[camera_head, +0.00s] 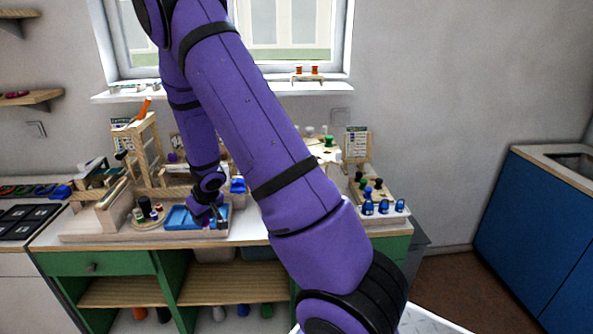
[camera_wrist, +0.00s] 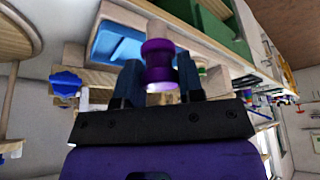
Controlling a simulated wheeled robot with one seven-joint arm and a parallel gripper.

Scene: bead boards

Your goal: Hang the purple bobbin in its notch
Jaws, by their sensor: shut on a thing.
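The purple bobbin (camera_wrist: 157,62) is between the two dark fingers of my gripper (camera_wrist: 158,82) in the wrist view. My gripper is shut on it. In the head view my gripper (camera_head: 206,208) is low over the blue tray (camera_head: 178,220) at the front of the bench. I cannot make out the bobbin there, as my wrist and fingers cover that spot. The blue tray also shows behind the bobbin in the wrist view (camera_wrist: 112,45). I cannot tell which notch belongs to the purple bobbin.
A wooden frame (camera_head: 156,150) stands to the left of my arm. A round wooden stand (camera_head: 150,224) with small spools is left of the tray. Several blue-topped pieces (camera_head: 384,207) stand at the bench's right end. My arm hides the bench's middle.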

